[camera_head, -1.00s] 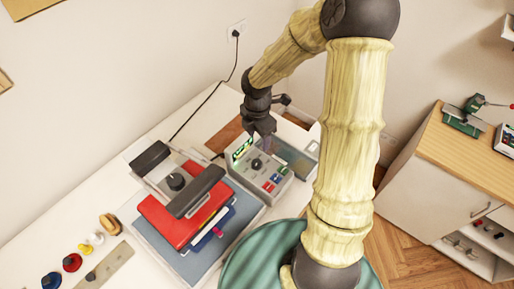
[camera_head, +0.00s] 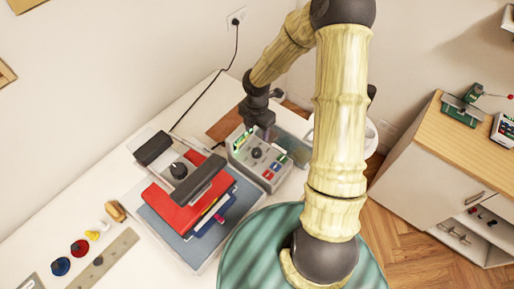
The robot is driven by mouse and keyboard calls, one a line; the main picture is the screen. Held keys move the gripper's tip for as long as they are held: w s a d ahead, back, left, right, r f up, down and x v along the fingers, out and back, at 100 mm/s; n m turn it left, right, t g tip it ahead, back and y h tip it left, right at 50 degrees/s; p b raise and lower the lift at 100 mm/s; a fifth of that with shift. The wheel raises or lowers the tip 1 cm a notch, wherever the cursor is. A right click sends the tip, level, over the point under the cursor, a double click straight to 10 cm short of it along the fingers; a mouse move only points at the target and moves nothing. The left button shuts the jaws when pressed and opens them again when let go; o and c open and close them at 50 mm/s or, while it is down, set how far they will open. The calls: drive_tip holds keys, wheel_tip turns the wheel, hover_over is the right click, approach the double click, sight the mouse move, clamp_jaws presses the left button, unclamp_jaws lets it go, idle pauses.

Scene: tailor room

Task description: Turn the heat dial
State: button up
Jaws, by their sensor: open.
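A grey control box (camera_head: 241,162) stands on the white table to the right of the red press. It has a black round dial (camera_head: 257,153) on its top face, a green-lit display (camera_head: 241,141) at its far edge, and red and blue buttons near its front. My gripper (camera_head: 259,132) hangs over the far part of the box, just beyond the dial. It is small and dark here, and whether it touches anything cannot be told. A second black knob (camera_head: 178,170) sits on the press behind its red plate (camera_head: 178,203).
The press has black handles and a blue-grey base (camera_head: 160,213). Several coloured knobs (camera_head: 79,247) and a metal strip (camera_head: 103,262) lie at the table's front left. A black cable (camera_head: 213,75) runs to the wall socket. A wooden-topped cabinet (camera_head: 432,135) stands at the right.

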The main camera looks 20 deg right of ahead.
sight(256, 151)
wheel_tip(256, 151, down, 12)
drive_tip(key=shift+p, duration=0.75)
drive_tip(key=shift+c, duration=0.5)
drive_tip(key=c, duration=0.9)
drive_tip(key=shift+m+b, duration=0.3)
drive_tip(key=shift+m, duration=0.1)
drive_tip(key=m+b, duration=0.2)
drive_tip(key=m, duration=0.3)
drive_tip(key=shift+w+b, duration=0.1)
drive_tip(key=shift+b, duration=0.3)
drive_tip(key=m+b, duration=0.3)
drive_tip(key=m, duration=0.3)
drive_tip(key=shift+r, duration=0.1)
